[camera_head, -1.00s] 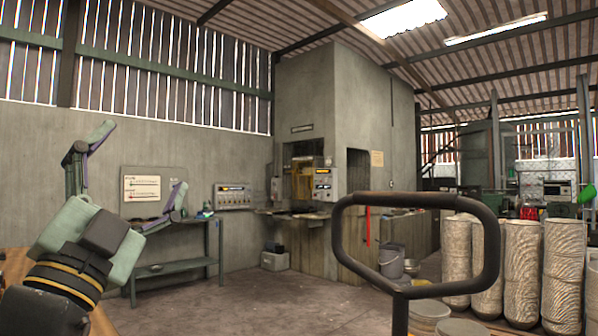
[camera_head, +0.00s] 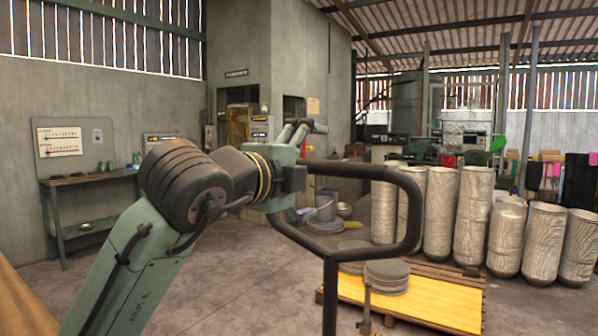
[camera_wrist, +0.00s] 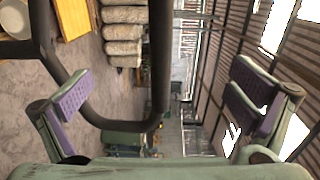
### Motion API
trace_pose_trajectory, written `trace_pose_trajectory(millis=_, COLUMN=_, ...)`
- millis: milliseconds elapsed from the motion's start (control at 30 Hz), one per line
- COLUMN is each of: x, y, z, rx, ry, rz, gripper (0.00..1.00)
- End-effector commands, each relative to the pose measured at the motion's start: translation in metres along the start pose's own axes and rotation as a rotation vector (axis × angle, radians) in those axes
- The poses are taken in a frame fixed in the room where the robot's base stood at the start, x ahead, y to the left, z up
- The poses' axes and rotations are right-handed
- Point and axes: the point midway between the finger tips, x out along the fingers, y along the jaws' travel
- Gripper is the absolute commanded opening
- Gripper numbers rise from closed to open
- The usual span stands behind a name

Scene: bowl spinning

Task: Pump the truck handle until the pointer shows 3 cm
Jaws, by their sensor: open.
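The truck handle is a dark tubular loop (camera_head: 413,205) on an upright post in the head view. My gripper (camera_head: 305,130) is at the upper left of the loop, partly hidden behind my wrist. In the wrist view my gripper (camera_wrist: 160,90) is open, its two purple-padded fingers well apart. The loop's tube (camera_wrist: 160,45) runs down the picture between the fingers and curves away left behind the left finger. I see nothing held, and cannot tell whether a finger touches the tube. I cannot make out a pointer or a 3 cm mark on the truck.
A yellow-topped pallet (camera_head: 430,303) with grey discs (camera_head: 386,271) lies beyond the handle post. Several ribbed cylinders (camera_head: 470,215) stand behind it. A white board with scale lines (camera_head: 60,141) hangs over a green bench (camera_head: 92,180). Concrete floor is free at the left middle.

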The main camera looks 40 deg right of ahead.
Motion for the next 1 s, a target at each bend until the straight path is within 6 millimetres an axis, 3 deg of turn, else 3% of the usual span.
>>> trace_pose_trajectory(millis=500, x=0.071, y=-0.002, z=0.000, rx=-0.002, ry=0.001, rz=-0.002, gripper=1.00)
trace_pose_trajectory(millis=700, x=0.082, y=-0.001, z=0.001, rx=-0.001, ry=-0.002, rz=-0.002, gripper=1.00)
trace_pose_trajectory(millis=1000, x=0.083, y=-0.001, z=0.000, rx=0.000, ry=-0.001, rz=-0.002, gripper=1.00)
